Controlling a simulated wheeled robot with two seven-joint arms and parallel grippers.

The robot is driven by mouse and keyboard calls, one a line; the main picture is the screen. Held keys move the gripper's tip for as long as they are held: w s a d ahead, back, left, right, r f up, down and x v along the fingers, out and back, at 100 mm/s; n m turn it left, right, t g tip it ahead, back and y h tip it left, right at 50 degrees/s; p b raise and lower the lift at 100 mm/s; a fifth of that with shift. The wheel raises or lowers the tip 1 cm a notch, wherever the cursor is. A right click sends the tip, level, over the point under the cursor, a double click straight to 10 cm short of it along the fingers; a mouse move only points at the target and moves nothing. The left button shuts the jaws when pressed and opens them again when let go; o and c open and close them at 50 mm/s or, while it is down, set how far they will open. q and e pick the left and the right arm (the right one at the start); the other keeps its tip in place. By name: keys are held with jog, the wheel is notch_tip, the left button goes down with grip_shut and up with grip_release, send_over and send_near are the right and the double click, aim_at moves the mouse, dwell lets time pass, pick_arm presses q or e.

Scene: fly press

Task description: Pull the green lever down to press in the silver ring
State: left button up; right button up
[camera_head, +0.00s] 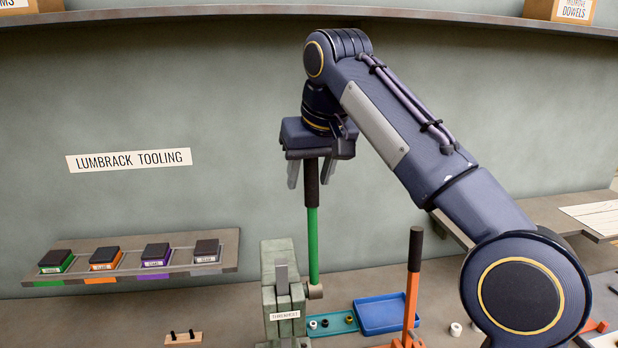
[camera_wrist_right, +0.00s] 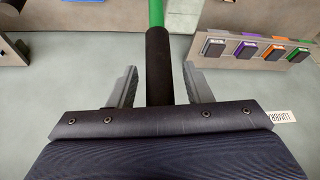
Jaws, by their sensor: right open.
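The green lever (camera_head: 313,240) stands upright at the right side of a grey-green press (camera_head: 269,280), with a black grip at its top. My right gripper (camera_head: 310,172) points down over the black grip. Its two fingers are open, one on each side of the grip, with gaps showing. In the right wrist view the black grip (camera_wrist_right: 159,70) runs between the open fingers, with the green shaft beyond. The silver ring cannot be made out for certain; small rings lie in a teal tray (camera_head: 335,331). My left gripper is not in view.
An orange lever (camera_head: 413,270) with a black grip stands to the right of the press. A blue tray (camera_head: 382,314) lies between them. A shelf with several coloured blocks (camera_head: 130,262) is at the left. A white ring (camera_head: 455,329) lies on the bench near my right arm.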

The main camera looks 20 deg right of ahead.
jog(key=shift+w+f, duration=0.25)
jog(key=shift+f, duration=0.4)
grip_shut()
